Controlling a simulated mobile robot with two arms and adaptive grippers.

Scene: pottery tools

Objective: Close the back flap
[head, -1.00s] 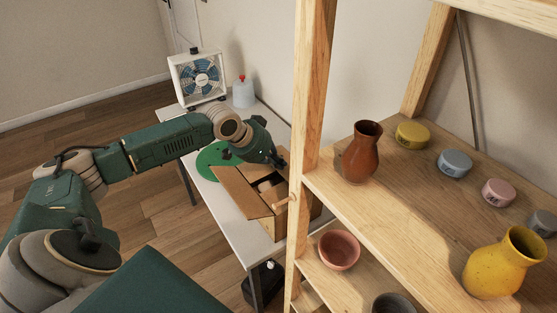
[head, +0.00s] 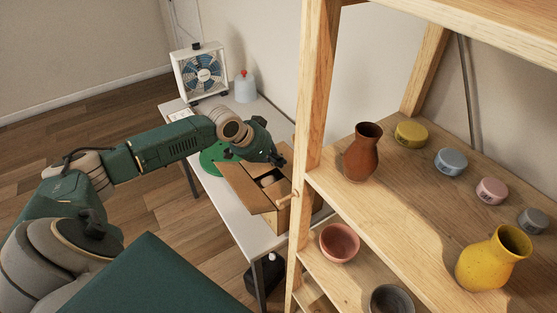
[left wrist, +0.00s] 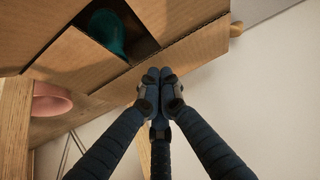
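An open cardboard box (head: 268,222) stands on the white table behind the shelf post. Its left flap (head: 247,190) leans outward toward the left. My left gripper (head: 280,161) is at the far side of the box top, by the back edge. In the left wrist view my left gripper (left wrist: 160,74) has its fingers together, with nothing seen between them. Its tips are close to a cardboard flap (left wrist: 180,53); contact is unclear. A teal object (left wrist: 107,30) shows inside the partly covered opening. The back flap is hard to tell apart in the head view. My right gripper is out of view.
A wooden shelf post (head: 314,110) stands close right of the box. The shelf holds a brown vase (head: 362,155), a yellow jug (head: 490,262), a pink bowl (head: 339,242) and several small lidded jars. A fan (head: 201,72) and a bottle (head: 244,88) stand at the table's far end.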

